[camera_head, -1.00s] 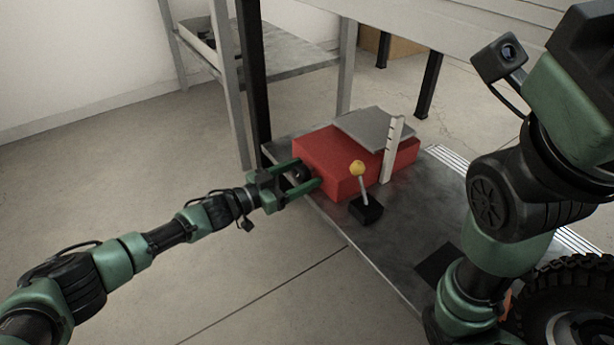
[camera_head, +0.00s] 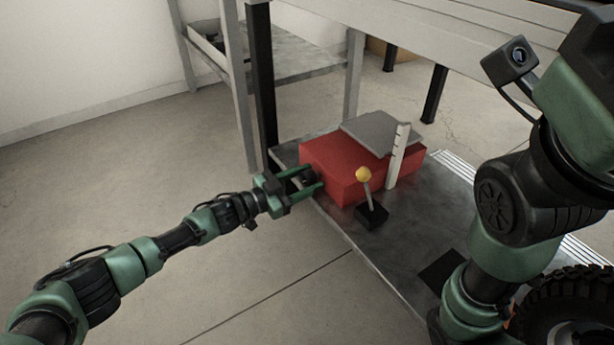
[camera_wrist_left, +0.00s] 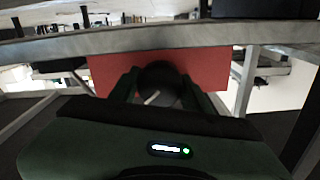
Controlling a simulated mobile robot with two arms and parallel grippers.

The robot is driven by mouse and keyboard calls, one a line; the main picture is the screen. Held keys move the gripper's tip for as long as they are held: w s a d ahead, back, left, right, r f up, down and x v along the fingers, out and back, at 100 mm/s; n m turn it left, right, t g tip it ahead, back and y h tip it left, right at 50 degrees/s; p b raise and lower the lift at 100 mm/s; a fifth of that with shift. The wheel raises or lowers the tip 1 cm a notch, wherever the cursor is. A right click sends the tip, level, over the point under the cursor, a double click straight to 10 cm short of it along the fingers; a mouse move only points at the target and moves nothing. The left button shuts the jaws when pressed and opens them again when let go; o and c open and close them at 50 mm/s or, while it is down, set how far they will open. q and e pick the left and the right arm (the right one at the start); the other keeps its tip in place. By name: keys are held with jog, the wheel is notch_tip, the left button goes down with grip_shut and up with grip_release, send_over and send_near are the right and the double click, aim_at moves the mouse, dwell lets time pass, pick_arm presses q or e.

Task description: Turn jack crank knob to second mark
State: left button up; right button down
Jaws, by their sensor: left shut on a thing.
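The jack is a red box (camera_head: 338,182) with a grey plate (camera_head: 372,130) on top, resting on a dark metal platform. Its crank knob (camera_wrist_left: 160,76) is round and black, with a pale line on its face, in the left wrist view. My left gripper (camera_head: 306,181) is at the box's left end, its two green fingers shut on the knob from either side. The fingers partly hide the knob in the head view. A white notched post (camera_head: 398,156) stands upright at the box's front side. I cannot make out marks around the knob. My right gripper is outside the views.
A lever with a yellow ball (camera_head: 363,174) rises from a black base (camera_head: 371,215) just in front of the box. A tire (camera_head: 570,310) is at lower right.

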pick_arm(q)
jog(key=shift+m+p, duration=0.55)
jog(key=shift+m, duration=1.65)
jog(key=o, duration=1.3)
jog(key=shift+o, duration=0.2)
